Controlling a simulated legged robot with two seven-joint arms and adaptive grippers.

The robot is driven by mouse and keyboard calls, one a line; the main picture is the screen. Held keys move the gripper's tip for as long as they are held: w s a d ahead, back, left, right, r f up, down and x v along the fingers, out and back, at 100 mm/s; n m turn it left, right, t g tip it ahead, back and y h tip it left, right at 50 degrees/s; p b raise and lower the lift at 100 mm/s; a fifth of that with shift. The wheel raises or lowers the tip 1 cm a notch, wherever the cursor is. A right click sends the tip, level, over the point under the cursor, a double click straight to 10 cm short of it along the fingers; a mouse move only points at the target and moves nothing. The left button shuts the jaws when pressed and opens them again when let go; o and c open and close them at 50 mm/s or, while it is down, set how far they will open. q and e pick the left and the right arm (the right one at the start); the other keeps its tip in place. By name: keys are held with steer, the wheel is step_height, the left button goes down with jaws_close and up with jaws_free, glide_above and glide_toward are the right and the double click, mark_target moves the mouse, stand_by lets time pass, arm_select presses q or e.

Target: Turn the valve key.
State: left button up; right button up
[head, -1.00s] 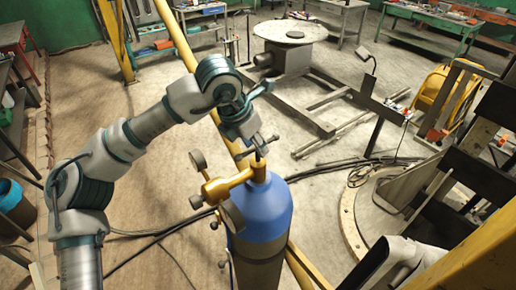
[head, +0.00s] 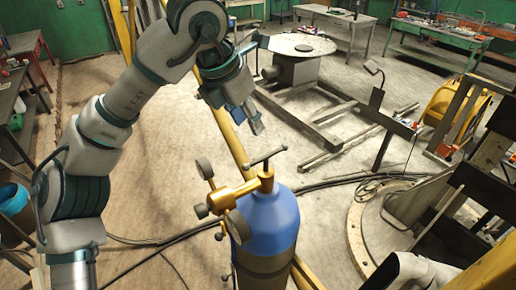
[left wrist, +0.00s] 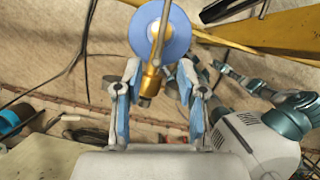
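The valve key (head: 268,157) is a dark T-shaped bar standing on the brass valve (head: 237,191) on top of a blue gas cylinder (head: 268,222). My left gripper (head: 254,121) is above and behind the key in the head view, apart from it and empty. In the left wrist view its two blue-grey fingers (left wrist: 160,96) are spread wide, with the brass valve (left wrist: 151,82) and the round blue cylinder top (left wrist: 160,32) seen between and beyond them.
Round gauges (head: 205,168) stick out left of the valve. A yellow beam (head: 228,130) runs behind the cylinder. Black hoses (head: 160,240) lie on the floor. A round metal table (head: 303,46) stands farther back. The floor left of the cylinder is mostly clear.

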mark_target(264, 157)
arm_select(q)
steer(key=x, duration=1)
steer(key=p+x, duration=0.1)
steer(key=x, duration=0.4)
steer(key=shift+s+d+f, duration=0.15)
steer(key=shift+f, duration=0.3)
steer(key=shift+c, duration=0.2)
